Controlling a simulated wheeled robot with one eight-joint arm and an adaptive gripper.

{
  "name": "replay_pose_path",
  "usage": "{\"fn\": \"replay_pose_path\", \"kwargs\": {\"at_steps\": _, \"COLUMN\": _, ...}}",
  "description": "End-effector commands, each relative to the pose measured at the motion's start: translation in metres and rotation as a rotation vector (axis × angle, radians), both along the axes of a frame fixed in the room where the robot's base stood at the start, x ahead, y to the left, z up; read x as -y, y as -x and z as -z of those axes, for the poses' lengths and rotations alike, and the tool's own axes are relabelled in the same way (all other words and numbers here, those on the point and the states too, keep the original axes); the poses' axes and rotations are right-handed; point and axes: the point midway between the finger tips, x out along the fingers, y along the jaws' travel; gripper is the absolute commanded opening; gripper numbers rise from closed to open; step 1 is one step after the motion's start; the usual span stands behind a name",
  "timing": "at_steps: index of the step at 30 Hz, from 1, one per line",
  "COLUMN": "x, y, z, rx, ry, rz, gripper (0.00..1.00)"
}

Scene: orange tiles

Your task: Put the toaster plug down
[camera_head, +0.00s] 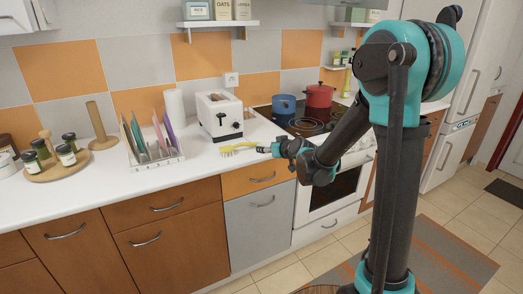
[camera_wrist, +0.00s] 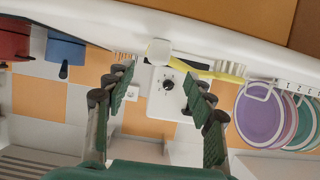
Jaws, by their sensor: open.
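A small white block (camera_wrist: 158,51), which looks like the toaster plug, shows at the counter's edge in the wrist view, just beyond and between my fingertips. My gripper (camera_wrist: 159,74) is open, with a finger on either side and clear space between them. In the head view my gripper (camera_head: 275,149) is low over the counter, in front and to the right of the white toaster (camera_head: 218,116). The toaster also shows in the wrist view (camera_wrist: 167,94), behind the gap between the fingers. I cannot make out the plug clearly in the head view, nor any cord.
A yellow brush (camera_head: 240,148) lies on the counter (camera_head: 205,165) left of my gripper. A dish rack with plates (camera_head: 155,150) stands further left. A blue pot (camera_head: 284,104) and red pot (camera_head: 319,95) stand on the stove. A wall socket (camera_head: 231,79) is behind the toaster.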

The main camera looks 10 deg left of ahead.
Motion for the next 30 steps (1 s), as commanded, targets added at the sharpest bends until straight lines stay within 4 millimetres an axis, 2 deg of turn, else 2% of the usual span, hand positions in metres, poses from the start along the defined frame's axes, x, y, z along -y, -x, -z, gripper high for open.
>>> {"fn": "replay_pose_path", "kwargs": {"at_steps": 8, "x": -0.008, "y": -0.012, "z": 0.006, "rx": 0.0, "ry": 0.0, "rz": 0.0, "gripper": 0.54}}
{"fn": "replay_pose_path", "kwargs": {"at_steps": 19, "x": -0.028, "y": -0.047, "z": 0.022, "rx": 0.001, "ry": 0.001, "rz": 0.0, "gripper": 0.54}}
{"fn": "replay_pose_path", "kwargs": {"at_steps": 29, "x": -0.031, "y": -0.051, "z": 0.025, "rx": 0.0, "ry": 0.0, "rz": 0.0, "gripper": 0.54}}
{"fn": "replay_pose_path", "kwargs": {"at_steps": 30, "x": -0.031, "y": -0.051, "z": 0.025, "rx": 0.0, "ry": 0.0, "rz": 0.0, "gripper": 0.49}}
